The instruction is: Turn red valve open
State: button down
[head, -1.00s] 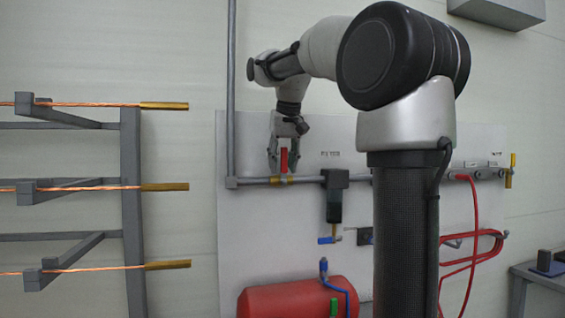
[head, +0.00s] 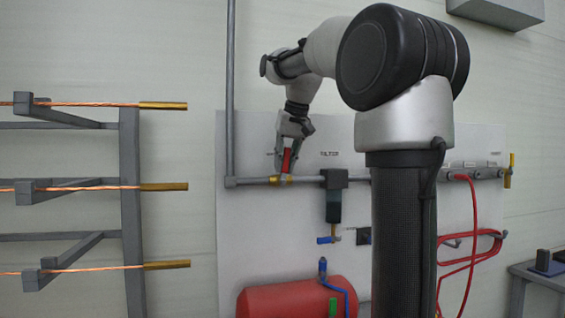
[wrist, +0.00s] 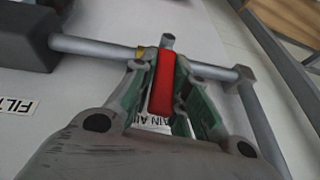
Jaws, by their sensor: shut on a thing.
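The red valve handle (head: 287,160) stands on a brass valve body (head: 283,179) on the grey horizontal pipe. In the head view it is tilted a little to the right of upright. My gripper (head: 286,163) reaches down from above and is shut on the red handle. In the wrist view the red handle (wrist: 162,82) sits between the two green-lined fingers of my gripper (wrist: 162,90). The fingers hide part of the brass body there.
A dark filter unit (head: 334,200) hangs on the pipe just right of the valve. A blue-handled valve (head: 327,240) is below it. A red tank (head: 290,299) lies lower down. A rack with copper wires (head: 131,210) stands at left, with clear wall between.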

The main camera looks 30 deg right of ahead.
jog(key=shift+s+d+f+m+t+y, duration=0.25)
jog(key=shift+d+y, duration=0.2)
jog(key=shift+y, duration=0.5)
jog(key=shift+d+f+m+t+y, duration=0.2)
jog(key=shift+d+t+y, duration=0.25)
jog(key=shift+y, duration=0.45)
jog(key=shift+s+d+f+m+t+y, duration=0.2)
jog(key=shift+d+y, duration=0.3)
jog(key=shift+y, duration=0.45)
jog(key=c, duration=1.4)
grip_release()
